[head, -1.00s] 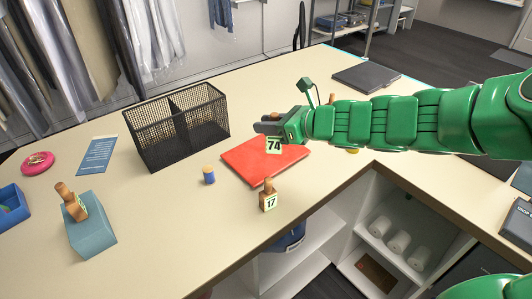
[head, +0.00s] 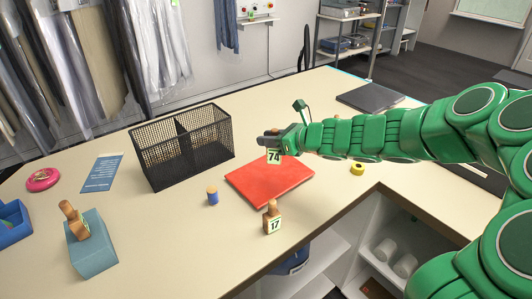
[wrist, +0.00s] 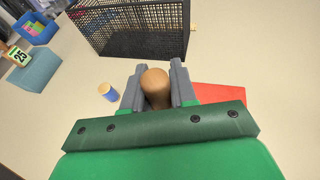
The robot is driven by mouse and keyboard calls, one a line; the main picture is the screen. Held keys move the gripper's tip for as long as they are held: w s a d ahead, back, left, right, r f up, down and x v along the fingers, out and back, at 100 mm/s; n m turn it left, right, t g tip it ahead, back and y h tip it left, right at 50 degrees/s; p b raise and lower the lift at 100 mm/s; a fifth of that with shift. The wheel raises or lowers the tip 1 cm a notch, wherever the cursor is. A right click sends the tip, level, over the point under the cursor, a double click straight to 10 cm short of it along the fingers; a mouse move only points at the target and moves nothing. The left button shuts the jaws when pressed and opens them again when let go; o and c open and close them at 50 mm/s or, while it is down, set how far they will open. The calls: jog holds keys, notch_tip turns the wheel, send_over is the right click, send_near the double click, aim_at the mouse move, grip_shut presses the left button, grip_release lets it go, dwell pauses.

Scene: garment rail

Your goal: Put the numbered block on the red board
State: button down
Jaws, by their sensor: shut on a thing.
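My gripper (head: 268,138) is shut on a wooden block with a pale label reading 74 (head: 274,157). In the wrist view its rounded brown top (wrist: 155,84) sits between the two grey fingers. The label shows in front of the far edge of the red board (head: 268,185), which lies flat on the table. How far the block is above the board I cannot tell. A corner of the board shows right of my gripper in the wrist view (wrist: 218,92). A second wooden block labelled 17 (head: 272,219) stands on the table just in front of the board.
A black mesh basket (head: 180,150) stands behind and left of the board. A blue-and-tan spool (head: 212,196) is by the board's left corner. A teal box (head: 92,246) with another wooden block on top is at the left. A yellow roll (head: 357,168) lies right.

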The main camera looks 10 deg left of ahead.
jog(key=shift+w+a+f, duration=0.25)
jog(key=shift+w+f, duration=0.45)
jog(key=shift+f, duration=0.7)
jog(key=shift+w+a+f, duration=0.25)
jog(key=shift+w+f, duration=0.45)
jog(key=shift+f, duration=0.65)
jog(key=shift+w+a+f, duration=0.25)
jog(key=shift+w+f, duration=0.45)
jog(key=shift+f, duration=0.7)
jog(key=shift+f, duration=0.15)
jog(key=c, duration=0.9)
grip_release()
jog(key=shift+r, duration=0.2)
jog(key=v, duration=1.2)
